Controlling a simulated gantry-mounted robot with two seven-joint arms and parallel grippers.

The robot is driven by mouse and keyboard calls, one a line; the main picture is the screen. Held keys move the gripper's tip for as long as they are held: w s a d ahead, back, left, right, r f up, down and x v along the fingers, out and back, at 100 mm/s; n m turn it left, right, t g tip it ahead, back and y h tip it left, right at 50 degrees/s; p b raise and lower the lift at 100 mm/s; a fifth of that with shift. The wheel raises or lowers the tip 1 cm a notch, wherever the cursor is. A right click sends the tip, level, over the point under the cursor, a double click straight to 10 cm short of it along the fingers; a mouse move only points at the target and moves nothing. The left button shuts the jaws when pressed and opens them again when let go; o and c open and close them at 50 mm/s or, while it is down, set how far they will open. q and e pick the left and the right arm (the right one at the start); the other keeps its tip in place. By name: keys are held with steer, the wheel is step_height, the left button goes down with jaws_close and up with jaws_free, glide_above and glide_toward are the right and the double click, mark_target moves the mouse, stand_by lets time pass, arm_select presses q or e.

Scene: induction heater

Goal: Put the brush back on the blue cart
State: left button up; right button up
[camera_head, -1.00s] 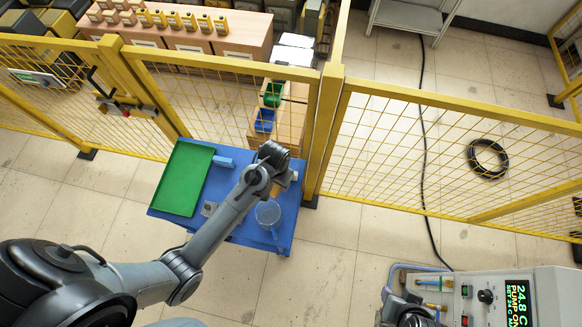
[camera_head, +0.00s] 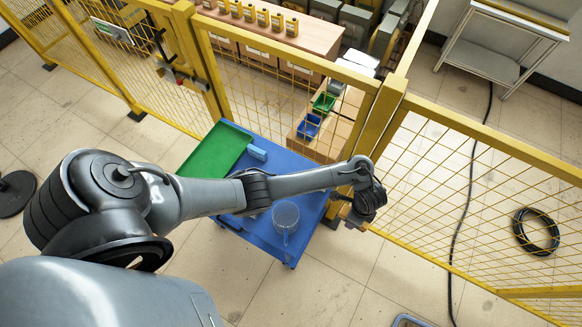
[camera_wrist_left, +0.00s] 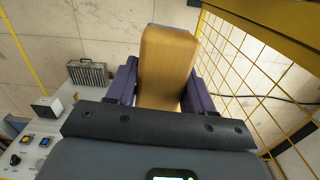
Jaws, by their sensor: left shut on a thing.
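The blue cart (camera_head: 290,157) stands against the yellow fence in the head view. My left arm crosses over it from the left. My left gripper (camera_head: 357,222) is past the cart's right edge, near the fence post; its fingers are hard to make out there. In the left wrist view the left gripper (camera_wrist_left: 160,90) is shut on the brush, whose broad tan wooden body (camera_wrist_left: 167,58) sticks out between the two dark purple fingers. Bristles do not show. In the head view I cannot clearly make out the brush. My right gripper is not in view.
A green tray (camera_head: 215,150), a small blue block (camera_head: 257,153) and a clear beaker (camera_head: 285,216) are on the cart. The yellow fence post (camera_head: 378,130) rises close by the left gripper. Part of the cart top is hidden under my arm. Open floor lies in front of the cart.

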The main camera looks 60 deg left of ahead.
arm_select(q)
steer(key=s+a+f+m+b, duration=0.3)
steer(key=a+f+b, duration=0.35)
steer(key=a, duration=0.55)
steer(key=shift+m, duration=0.4)
steer(key=w+a+b, duration=0.1)
steer(key=a, duration=0.3)
steer(key=w+a+b, duration=0.1)
steer(key=a+b, duration=0.1)
steer(key=a, duration=0.2)
steer(key=w+a+b, duration=0.1)
steer(key=a, duration=0.3)
steer(key=shift+w+a+r+b, duration=0.1)
steer(key=shift+a+r+b, duration=0.2)
steer(key=shift+b, duration=0.1)
steer(key=shift+a, duration=0.3)
steer(key=b, duration=0.4)
glide_toward(284, 169)
steer(key=shift+d+f, duration=1.05)
steer(key=shift+d, duration=0.2)
steer(key=shift+s+a+f, duration=0.2)
steer(key=shift+s+a, duration=0.15)
steer(key=shift+a, duration=0.05)
steer(key=shift+f+b, duration=0.65)
steer(key=shift+f, duration=1.4)
steer(key=shift+f, duration=0.1)
steer(key=o, duration=1)
